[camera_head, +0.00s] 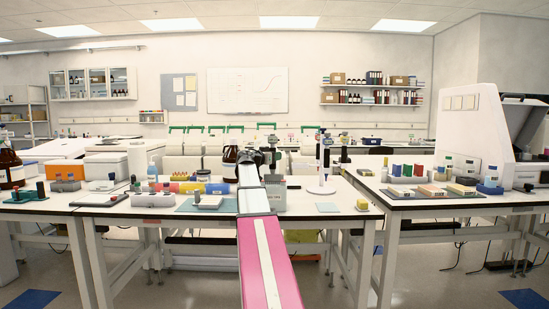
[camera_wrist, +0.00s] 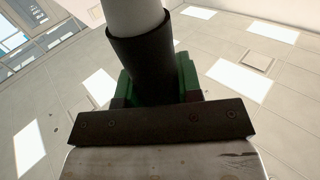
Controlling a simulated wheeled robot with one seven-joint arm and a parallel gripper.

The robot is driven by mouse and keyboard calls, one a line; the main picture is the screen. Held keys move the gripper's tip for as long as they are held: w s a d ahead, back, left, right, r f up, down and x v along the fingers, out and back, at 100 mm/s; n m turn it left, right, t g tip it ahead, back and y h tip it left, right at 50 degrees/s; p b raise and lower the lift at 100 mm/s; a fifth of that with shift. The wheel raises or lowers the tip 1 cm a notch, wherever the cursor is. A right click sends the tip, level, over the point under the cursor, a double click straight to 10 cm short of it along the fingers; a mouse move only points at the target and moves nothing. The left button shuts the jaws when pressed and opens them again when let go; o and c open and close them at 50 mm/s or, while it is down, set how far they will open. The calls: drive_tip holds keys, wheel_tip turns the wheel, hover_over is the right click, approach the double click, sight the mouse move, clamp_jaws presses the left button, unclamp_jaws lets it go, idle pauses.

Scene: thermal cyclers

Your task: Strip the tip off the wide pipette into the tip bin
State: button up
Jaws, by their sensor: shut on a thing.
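My gripper (camera_wrist: 155,85) shows in the wrist view as a dark bar with green fingers. It is shut around a dark collar with a thick white shaft, which I take to be the wide pipette (camera_wrist: 136,16). The pipette's tip end is not visible. In the head view my arm reaches to the middle bench, and its dark end hides most of what it holds. A grey container (camera_head: 276,193) stands just right of the arm; I cannot tell whether it is the tip bin.
A white stand with an upright pipette (camera_head: 322,165) is right of the arm. A brown bottle (camera_head: 230,158) and coloured blocks (camera_head: 190,187) are left of it. A second bench (camera_head: 435,203) with racks is at right.

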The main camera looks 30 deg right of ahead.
drive_tip(key=shift+w+d, duration=0.35)
drive_tip(key=shift+w, duration=0.2)
idle(0.4)
drive_tip(key=shift+r, duration=0.4)
idle(0.5)
drive_tip(key=shift+s+a, duration=0.1)
drive_tip(key=shift+s, duration=0.05)
drive_tip(key=shift+s+a, duration=0.35)
drive_tip(key=shift+s, duration=0.2)
drive_tip(key=shift+r, duration=4.5)
